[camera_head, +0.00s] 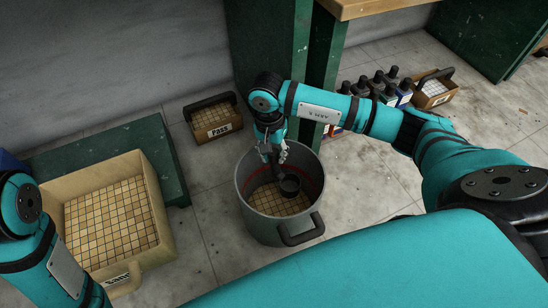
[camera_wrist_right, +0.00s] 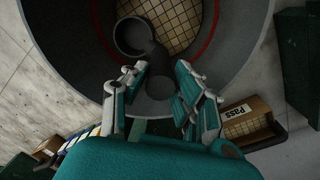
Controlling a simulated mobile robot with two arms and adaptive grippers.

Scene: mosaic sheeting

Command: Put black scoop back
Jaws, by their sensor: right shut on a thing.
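The black scoop (camera_head: 290,185) is inside the grey round pot (camera_head: 257,224), over the tan mosaic sheeting (camera_head: 272,204) at its bottom. My right gripper (camera_head: 273,156) reaches down into the pot and is shut on the scoop's handle. In the right wrist view the scoop's round cup (camera_wrist_right: 132,37) lies beyond my right gripper (camera_wrist_right: 160,88), with the handle between the fingers. I cannot tell whether the cup touches the sheeting. My left arm shows at the lower left, but its gripper is out of view.
Black-capped bottles (camera_head: 405,87) and another carrier box (camera_head: 434,98) stand right. Open floor lies right of the pot.

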